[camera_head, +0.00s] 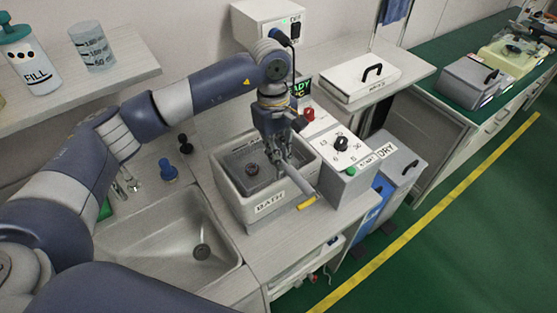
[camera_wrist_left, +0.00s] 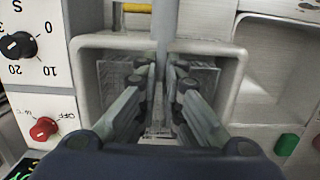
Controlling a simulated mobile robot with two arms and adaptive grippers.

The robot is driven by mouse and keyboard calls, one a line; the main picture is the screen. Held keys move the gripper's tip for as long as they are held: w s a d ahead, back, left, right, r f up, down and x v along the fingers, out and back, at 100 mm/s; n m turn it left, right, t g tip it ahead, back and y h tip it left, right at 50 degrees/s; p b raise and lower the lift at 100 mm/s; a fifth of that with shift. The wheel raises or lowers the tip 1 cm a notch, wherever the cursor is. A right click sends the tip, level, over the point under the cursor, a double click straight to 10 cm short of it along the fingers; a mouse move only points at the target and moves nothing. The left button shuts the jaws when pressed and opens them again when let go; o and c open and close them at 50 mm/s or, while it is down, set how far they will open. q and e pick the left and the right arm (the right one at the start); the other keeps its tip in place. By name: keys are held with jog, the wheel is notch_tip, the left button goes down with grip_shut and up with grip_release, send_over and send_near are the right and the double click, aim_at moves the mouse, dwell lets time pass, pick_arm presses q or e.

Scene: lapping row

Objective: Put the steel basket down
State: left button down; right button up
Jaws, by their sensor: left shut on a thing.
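The steel basket shows as wire mesh (camera_wrist_left: 202,78) inside the mouth of the grey bath tank in the left wrist view; its mesh also shows in the head view (camera_head: 240,163). A grey bar (camera_wrist_left: 165,28), which looks like its handle, runs out over the tank's front wall. My left gripper (camera_head: 287,160) points down over the bath (camera_head: 232,193), which is labelled BATH. Its fingers (camera_wrist_left: 163,85) are shut on the bar. They hide part of the basket, and I cannot tell whether it touches the tank's floor. My right gripper is not in view.
A control box with a dial (camera_head: 341,143) stands right of the bath. A sink (camera_head: 165,240) lies to its left. A yellow piece (camera_head: 306,203) shows at the bath's front. A lidded white box (camera_head: 360,78) sits behind, and a DRY unit (camera_head: 400,165) is at right.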

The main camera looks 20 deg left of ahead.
aim_at(279, 178)
pick_arm(q)
notch_tip(279, 178, down, 3)
jog(key=shift+f+p, duration=0.1)
jog(key=shift+p, duration=0.5)
jog(key=shift+f, duration=0.3)
jog(key=c, duration=1.8)
grip_release()
jog(key=shift+o, duration=0.2)
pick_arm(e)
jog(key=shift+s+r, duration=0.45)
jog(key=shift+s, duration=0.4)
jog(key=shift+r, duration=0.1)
